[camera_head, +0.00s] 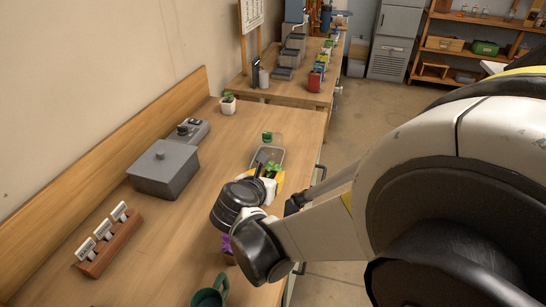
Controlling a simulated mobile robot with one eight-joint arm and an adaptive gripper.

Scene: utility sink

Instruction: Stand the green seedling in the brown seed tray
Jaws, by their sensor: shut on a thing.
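The green seedling (273,167) shows its leaves at the end of my arm, near the right edge of the bench. My gripper (262,176) is shut on it, seen from behind, and my wrist hides the seedling's lower part. I cannot tell whether the seedling touches anything below. A pale, clear-looking tray (281,153) lies just beyond the leaves. A brown wooden block (108,252) at the left front holds several white labels.
A grey lidded box (165,169) and a grey device (188,131) stand along the back of the bench. A small potted plant (228,103) stands at the far end. A green mug (210,294) and a purple flower (227,243) are near my arm. The bench's middle left is clear.

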